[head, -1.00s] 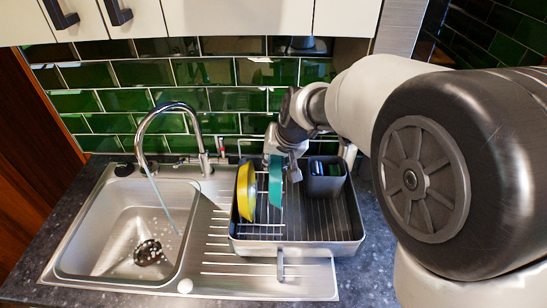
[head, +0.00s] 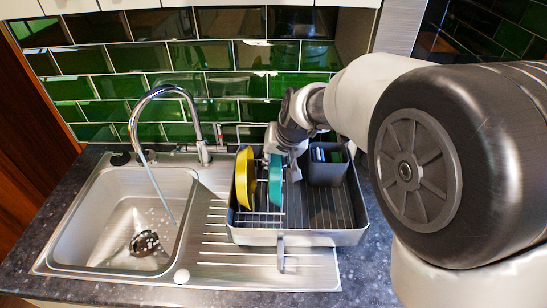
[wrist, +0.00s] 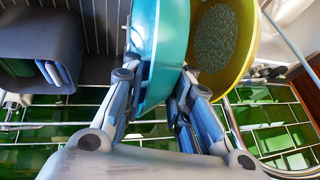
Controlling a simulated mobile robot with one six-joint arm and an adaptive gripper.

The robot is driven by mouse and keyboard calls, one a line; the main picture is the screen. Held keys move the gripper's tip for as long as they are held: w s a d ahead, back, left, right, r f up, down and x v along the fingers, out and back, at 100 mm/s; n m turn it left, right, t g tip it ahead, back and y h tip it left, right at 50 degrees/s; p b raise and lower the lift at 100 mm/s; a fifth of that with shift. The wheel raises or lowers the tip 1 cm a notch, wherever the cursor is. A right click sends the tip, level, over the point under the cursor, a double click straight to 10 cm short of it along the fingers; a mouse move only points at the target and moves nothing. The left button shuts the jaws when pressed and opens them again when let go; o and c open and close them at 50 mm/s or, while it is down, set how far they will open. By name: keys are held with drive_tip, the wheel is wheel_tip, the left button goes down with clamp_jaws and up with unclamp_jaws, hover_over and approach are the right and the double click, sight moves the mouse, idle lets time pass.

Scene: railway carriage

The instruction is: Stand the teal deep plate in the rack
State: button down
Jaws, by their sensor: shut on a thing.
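The teal deep plate (head: 275,180) stands on edge in the rack (head: 300,238), just right of a yellow plate (head: 243,178). My gripper (head: 277,155) reaches down from the back and is shut on the teal plate's upper rim. In the wrist view the teal plate (wrist: 162,50) lies between my two fingers (wrist: 155,100), close beside the yellow plate (wrist: 222,45). The plate's lower edge is among the rack's wires; whether it bears on them I cannot tell.
A dark grey cutlery holder (head: 327,168) stands at the rack's right back, close to my gripper. The sink (head: 125,220) with a curved tap (head: 165,95) is to the left. Green tiles (head: 220,85) rise behind. The rack's right front is clear.

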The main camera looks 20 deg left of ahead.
drive_tip(key=shift+f+b, duration=0.6)
drive_tip(key=shift+f, duration=0.1)
idle(0.4)
drive_tip(key=c, duration=1.3)
unclamp_jaws()
drive_tip(key=v, duration=1.2)
